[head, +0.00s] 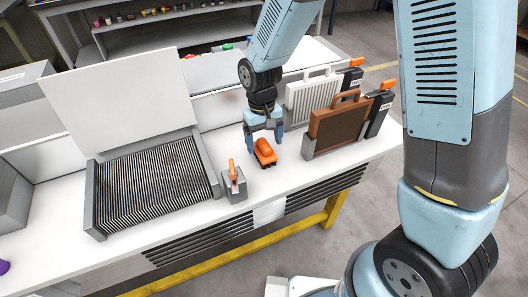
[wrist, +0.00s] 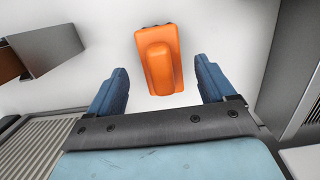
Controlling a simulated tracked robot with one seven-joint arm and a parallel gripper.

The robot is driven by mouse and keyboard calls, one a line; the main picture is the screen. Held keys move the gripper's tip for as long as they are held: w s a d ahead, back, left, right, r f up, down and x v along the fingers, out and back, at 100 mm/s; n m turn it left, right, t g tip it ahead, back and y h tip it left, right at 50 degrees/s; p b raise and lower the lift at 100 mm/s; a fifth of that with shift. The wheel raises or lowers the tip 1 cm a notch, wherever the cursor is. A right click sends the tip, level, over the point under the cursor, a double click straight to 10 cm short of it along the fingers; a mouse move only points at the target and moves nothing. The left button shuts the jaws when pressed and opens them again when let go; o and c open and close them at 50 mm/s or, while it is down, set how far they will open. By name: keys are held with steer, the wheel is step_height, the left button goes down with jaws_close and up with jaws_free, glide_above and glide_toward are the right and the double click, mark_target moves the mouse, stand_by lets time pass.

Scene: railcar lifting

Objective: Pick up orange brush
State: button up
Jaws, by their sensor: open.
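The orange brush (head: 264,153), a small block with a raised grip on top, stands on the white worktop in the head view. In the wrist view the orange brush (wrist: 158,62) lies between and partly beyond the two blue fingers, with a gap on each side. My gripper (head: 263,137) is open just above and around it, pointing down. In the wrist view my gripper (wrist: 160,80) is also spread and holds nothing. How far the fingertips are above the worktop is hard to tell.
A grey holder (head: 235,188) with an orange-handled tool (head: 232,170) stands close left of the brush. A brown framed panel (head: 338,125) and a white ribbed panel (head: 312,98) stand to the right. A grey ribbed tray (head: 152,183) with a raised lid is at left.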

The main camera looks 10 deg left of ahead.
mark_target(264, 143)
steer(key=shift+s+f, duration=0.2)
steer(key=shift+f, duration=1.75)
steer(key=c, duration=1.2)
steer(key=shift+r, duration=0.15)
